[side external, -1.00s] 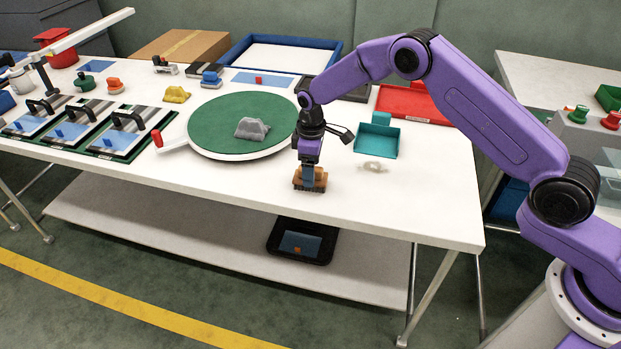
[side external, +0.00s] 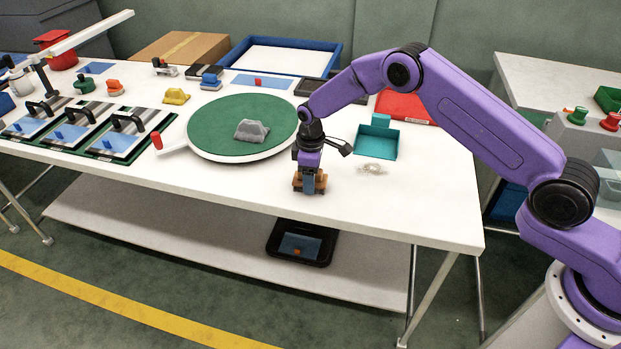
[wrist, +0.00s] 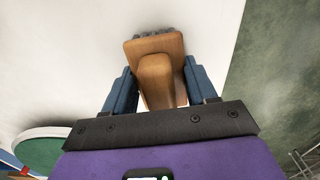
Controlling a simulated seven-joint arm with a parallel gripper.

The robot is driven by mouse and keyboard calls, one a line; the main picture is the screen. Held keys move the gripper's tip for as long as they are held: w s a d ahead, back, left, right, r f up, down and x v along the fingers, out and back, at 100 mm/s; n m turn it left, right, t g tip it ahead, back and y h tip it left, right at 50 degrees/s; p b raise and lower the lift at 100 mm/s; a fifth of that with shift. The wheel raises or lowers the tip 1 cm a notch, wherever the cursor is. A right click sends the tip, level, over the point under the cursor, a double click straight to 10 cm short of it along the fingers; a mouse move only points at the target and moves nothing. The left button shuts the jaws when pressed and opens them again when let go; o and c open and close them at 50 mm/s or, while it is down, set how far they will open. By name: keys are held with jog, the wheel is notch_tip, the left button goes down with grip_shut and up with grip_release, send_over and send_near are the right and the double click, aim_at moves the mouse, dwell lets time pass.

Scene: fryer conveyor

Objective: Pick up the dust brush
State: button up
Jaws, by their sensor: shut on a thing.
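The dust brush (side external: 298,181) has a brown wooden body and stands near the front edge of the white table. In the wrist view its wooden handle (wrist: 158,80) lies between the two blue fingers, with grey bristles just showing past the far end. My gripper (side external: 310,190) points down over the brush and is shut on its handle. A finger hides part of the brush in the side view. The brush is at table level; I cannot tell whether its bristles touch the top.
A teal dustpan (side external: 376,143) sits to the right behind the brush, with a small pale pile (side external: 374,168) in front of it. A round green-topped plate (side external: 215,130) is to the left. The table's front edge (side external: 350,228) is close.

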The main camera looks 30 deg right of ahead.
jog(key=shift+r, duration=0.4)
notch_tip(320, 180, up, 2)
jog(key=shift+r, duration=0.1)
jog(key=s+d+r, duration=0.4)
jog(key=s+r, duration=0.6)
jog(key=s, duration=0.3)
jog(key=shift+s, duration=0.2)
